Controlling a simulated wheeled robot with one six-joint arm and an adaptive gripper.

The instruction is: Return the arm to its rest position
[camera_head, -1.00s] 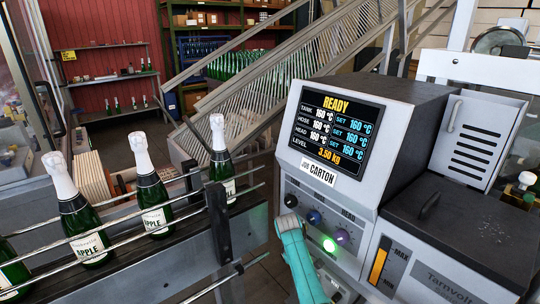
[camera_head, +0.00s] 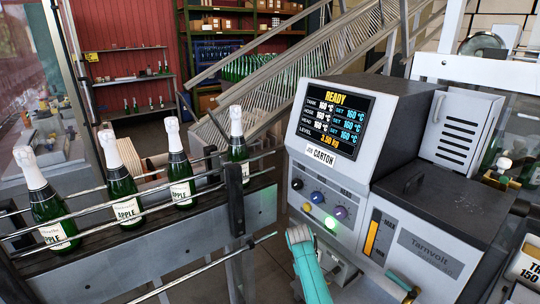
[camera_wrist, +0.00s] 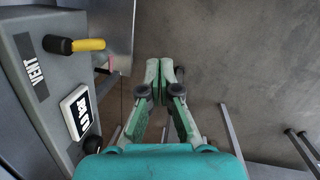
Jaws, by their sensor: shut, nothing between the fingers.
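My gripper (camera_wrist: 165,82) shows in the wrist view with its two fingers together and nothing between them. It points over bare grey floor, to the right of a grey machine side with a VENT label (camera_wrist: 31,68). In the head view my teal arm stands in front of the glue machine (camera_head: 330,160), just below its knobs. The gripper's fingertips cannot be made out in that view. The machine's screen (camera_head: 334,115) reads READY.
A conveyor (camera_head: 160,245) with rails carries several foil-topped bottles (camera_head: 123,190) at the left. A yellow-handled lever (camera_wrist: 88,44) sticks out from the machine near my gripper. A metal bar (camera_wrist: 232,132) stands at the right over open floor (camera_wrist: 250,60).

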